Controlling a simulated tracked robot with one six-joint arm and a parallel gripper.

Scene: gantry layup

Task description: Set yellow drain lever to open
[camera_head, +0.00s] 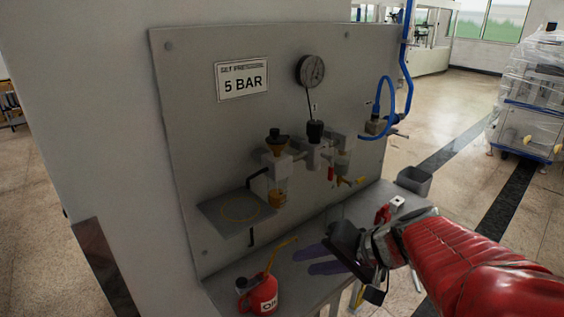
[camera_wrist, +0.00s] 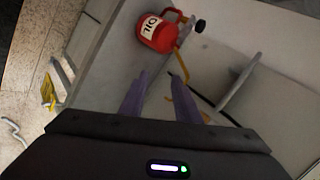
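A small yellow lever (camera_head: 357,181) sticks out below the clear bowl of the right-hand air unit (camera_head: 341,164) on the grey panel. I take it as the drain lever. A red piece (camera_head: 331,174) hangs just left of it. My gripper (camera_head: 308,260) is low over the bench, below and left of the lever and apart from it. In the wrist view its two purple fingers (camera_wrist: 158,85) stand apart with nothing held between them. The lever cannot be made out in the wrist view.
A red oil can (camera_head: 262,294) with a yellow spout stands at the bench's near end; the wrist view shows it too (camera_wrist: 157,32). A gauge (camera_head: 310,70), a "5 BAR" sign (camera_head: 242,79), a shelf plate (camera_head: 235,217), blue hose (camera_head: 379,108) and grey bin (camera_head: 414,180) surround the panel.

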